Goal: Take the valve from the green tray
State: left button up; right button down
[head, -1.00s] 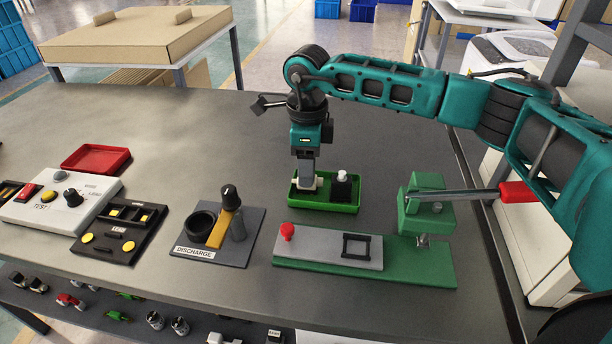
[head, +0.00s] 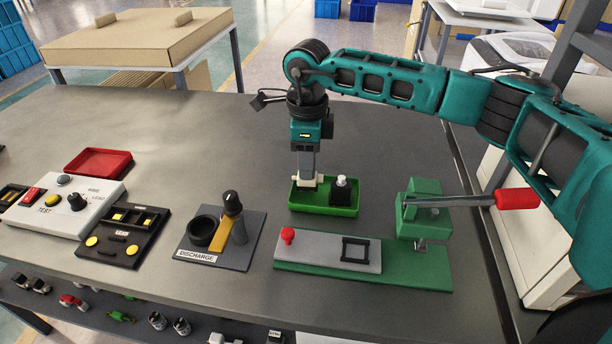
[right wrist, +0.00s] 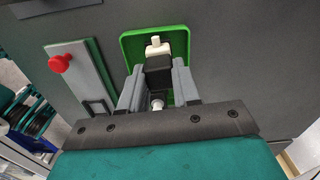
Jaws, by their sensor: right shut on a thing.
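The green tray (head: 325,211) stands on the bench in the middle of the head view. My right gripper (head: 308,183) points down into its left half and is shut on the valve, a small pale metal part (right wrist: 157,103) between the fingers in the right wrist view. The fingers hide most of it, and I cannot tell if it touches the tray floor. A black block with a white top (head: 342,190) stands upright in the tray's right half, apart from the gripper. It also shows beyond the fingers in the right wrist view (right wrist: 158,58). My left gripper is not in view.
A green fixture (head: 425,215) with a red-handled lever (head: 517,199) stands close right of the tray. Its grey plate with a red knob (head: 287,235) lies in front. The discharge stand (head: 222,238), black panel (head: 122,235) and red tray (head: 98,161) are left. The bench behind is clear.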

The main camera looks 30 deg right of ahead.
jog(key=shift+r+p, duration=1.35)
jog(key=shift+r, duration=0.9)
